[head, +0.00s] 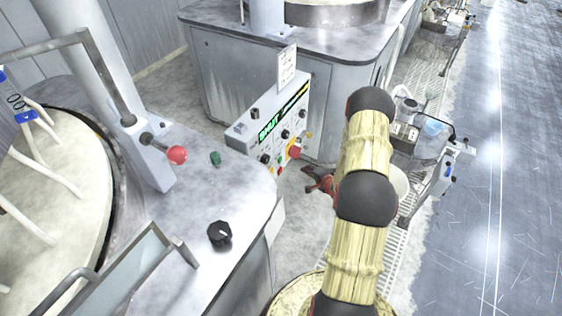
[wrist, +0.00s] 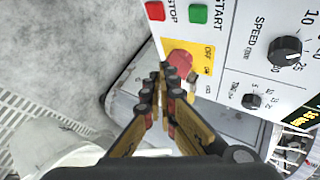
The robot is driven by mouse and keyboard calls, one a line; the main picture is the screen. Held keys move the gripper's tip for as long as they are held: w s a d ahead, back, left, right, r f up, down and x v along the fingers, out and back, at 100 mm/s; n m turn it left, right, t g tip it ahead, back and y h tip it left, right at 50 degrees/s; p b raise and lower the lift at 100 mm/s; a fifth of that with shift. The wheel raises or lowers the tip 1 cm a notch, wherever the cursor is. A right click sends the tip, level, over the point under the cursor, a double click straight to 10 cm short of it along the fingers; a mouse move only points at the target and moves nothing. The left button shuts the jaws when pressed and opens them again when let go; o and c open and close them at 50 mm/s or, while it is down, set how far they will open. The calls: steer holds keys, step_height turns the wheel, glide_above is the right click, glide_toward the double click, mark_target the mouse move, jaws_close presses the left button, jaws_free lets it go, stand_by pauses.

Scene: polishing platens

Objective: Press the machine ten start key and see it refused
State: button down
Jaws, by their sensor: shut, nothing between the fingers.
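The control panel (head: 268,128) of a polishing machine stands left of my arm in the head view, with a green lit display reading what looks like "SHUT". In the wrist view the panel shows a green START key (wrist: 198,14), a red STOP key (wrist: 155,11) and a red round knob (wrist: 180,62) on a yellow plate. My gripper (wrist: 164,70) is shut and empty. Its fingertips overlap the red knob's left edge in the picture, below the START key; I cannot tell whether they touch. In the head view my gripper (head: 318,180) is near the panel's lower right, partly hidden by my arm.
A black speed dial (wrist: 285,50) and a smaller black knob (wrist: 251,101) sit right of the keys. A round platen (head: 50,190) and a red-knobbed lever (head: 176,155) are at the left. A small side table (head: 425,148) stands right of my arm. The blue-grey floor (head: 525,180) is clear.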

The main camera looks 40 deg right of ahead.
steer(key=w+a+b, duration=0.1)
steer(key=w+a, duration=0.2)
steer(key=w, duration=0.5)
steer(key=shift+a, duration=0.2)
steer(key=shift+w, duration=0.1)
stand_by(1.3)
steer(key=shift+w+a, duration=0.2)
steer(key=shift+w, duration=0.15)
steer(key=shift+w+a, duration=0.15)
steer(key=shift+w, duration=0.25)
stand_by(0.7)
steer(key=shift+s, duration=0.15)
steer(key=shift+s+d, duration=0.3)
steer(key=shift+s, duration=0.35)
steer(key=s, duration=0.1)
steer(key=s+d, duration=0.1)
steer(key=s, duration=0.1)
steer(key=s+d, duration=0.1)
steer(key=shift+s+p, duration=0.3)
steer(key=shift+p, duration=0.1)
stand_by(0.3)
